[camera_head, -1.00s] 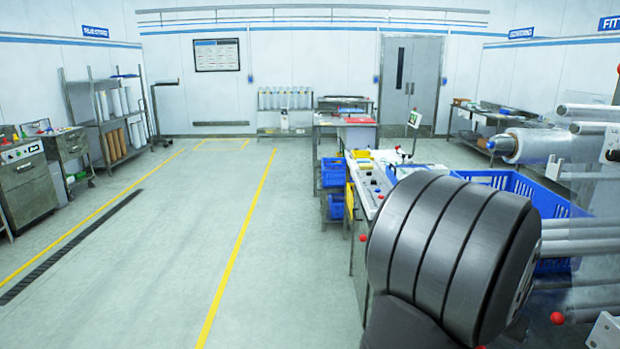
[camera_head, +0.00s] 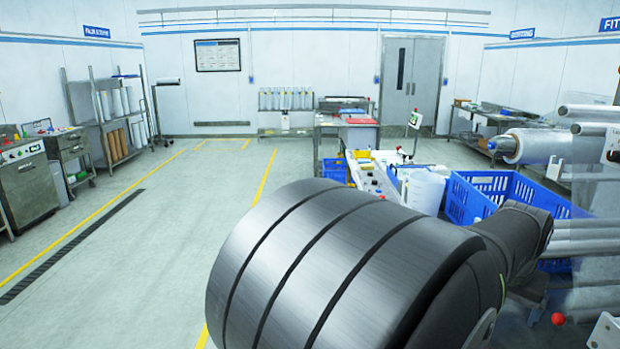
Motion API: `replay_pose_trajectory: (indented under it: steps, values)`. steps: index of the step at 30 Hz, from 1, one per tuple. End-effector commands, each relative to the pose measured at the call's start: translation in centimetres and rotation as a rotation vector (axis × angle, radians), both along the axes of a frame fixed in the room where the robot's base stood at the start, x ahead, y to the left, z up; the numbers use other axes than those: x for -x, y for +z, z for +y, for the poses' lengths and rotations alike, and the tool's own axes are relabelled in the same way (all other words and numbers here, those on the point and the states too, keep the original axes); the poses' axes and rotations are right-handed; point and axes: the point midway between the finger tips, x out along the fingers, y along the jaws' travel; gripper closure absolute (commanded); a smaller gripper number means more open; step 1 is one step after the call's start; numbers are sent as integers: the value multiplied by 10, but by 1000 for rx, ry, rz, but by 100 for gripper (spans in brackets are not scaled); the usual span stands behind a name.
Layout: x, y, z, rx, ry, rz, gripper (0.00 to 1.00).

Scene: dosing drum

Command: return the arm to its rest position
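My arm fills the lower middle and right of the head view, a large dark ribbed joint with a black link reaching right. My gripper does not show in this view, so its fingers and anything in them are hidden or out of frame. A white drum-like container (camera_head: 424,190) stands behind my arm, beside a blue crate (camera_head: 495,187). My arm hides the lower part of the container.
A control bench (camera_head: 372,178) is partly covered by my arm. A film roll (camera_head: 540,146) and metal rollers (camera_head: 585,240) stand close on the right. Shelving (camera_head: 108,115) and cabinets (camera_head: 27,185) line the left. The floor (camera_head: 150,260) on the left is clear.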

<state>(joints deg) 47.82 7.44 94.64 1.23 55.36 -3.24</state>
Motion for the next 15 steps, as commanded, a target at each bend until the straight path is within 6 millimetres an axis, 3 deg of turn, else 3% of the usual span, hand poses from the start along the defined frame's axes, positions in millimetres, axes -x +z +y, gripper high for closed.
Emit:
replay_pose_trajectory:
  steps: [15]
  values:
    - [-28, -97, -28, -2, 1, 2, 12]
